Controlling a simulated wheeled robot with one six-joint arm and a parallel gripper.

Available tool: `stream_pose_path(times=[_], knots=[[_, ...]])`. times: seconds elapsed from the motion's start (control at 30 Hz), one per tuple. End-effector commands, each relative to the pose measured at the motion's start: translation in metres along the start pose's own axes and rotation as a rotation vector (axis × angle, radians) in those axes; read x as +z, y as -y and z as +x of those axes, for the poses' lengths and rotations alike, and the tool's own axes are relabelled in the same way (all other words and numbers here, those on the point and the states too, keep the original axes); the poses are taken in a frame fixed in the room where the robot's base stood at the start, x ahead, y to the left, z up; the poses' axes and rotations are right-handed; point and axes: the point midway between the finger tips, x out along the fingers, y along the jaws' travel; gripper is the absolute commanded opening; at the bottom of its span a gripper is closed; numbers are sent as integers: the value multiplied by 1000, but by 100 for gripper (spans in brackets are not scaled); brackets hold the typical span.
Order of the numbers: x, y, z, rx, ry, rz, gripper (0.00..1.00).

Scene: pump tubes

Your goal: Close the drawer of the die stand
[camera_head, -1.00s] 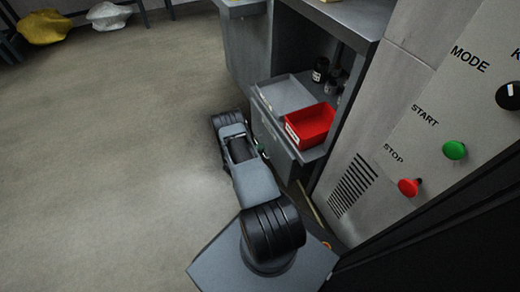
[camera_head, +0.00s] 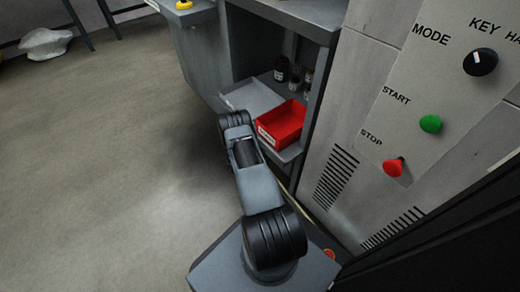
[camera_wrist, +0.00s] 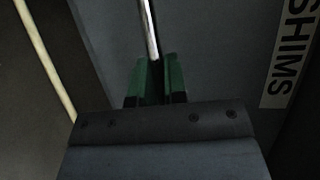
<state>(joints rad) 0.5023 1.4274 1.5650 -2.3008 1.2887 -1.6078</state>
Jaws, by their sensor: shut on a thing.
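The die stand (camera_head: 330,15) is a grey cabinet in the head view. My arm hides most of the drawer front in the head view. In the wrist view, the dark drawer front (camera_wrist: 215,60) carries a white label reading SHIMS (camera_wrist: 288,55). My gripper (camera_wrist: 157,72), with green fingers, is shut on the shiny metal bar handle (camera_wrist: 148,28). The gripper is hidden in the head view.
Dark bottles (camera_head: 281,73) stand inside the stand behind the red bin. A machine panel (camera_head: 440,70) with a knob, a green START button (camera_head: 431,124) and a red STOP button (camera_head: 394,167) is at the right. Open floor (camera_head: 100,180) lies to the left.

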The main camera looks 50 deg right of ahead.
Motion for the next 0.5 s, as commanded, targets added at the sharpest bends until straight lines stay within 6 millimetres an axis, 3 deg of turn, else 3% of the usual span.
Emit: stream_pose_path(times=[0.3, 0.33, 0.5], knots=[[-2, 2, 5, -1, -2, 1, 0], [-2, 2, 5, -1, -3, 1, 14], [-1, 2, 4, -1, -1, 1, 30]])
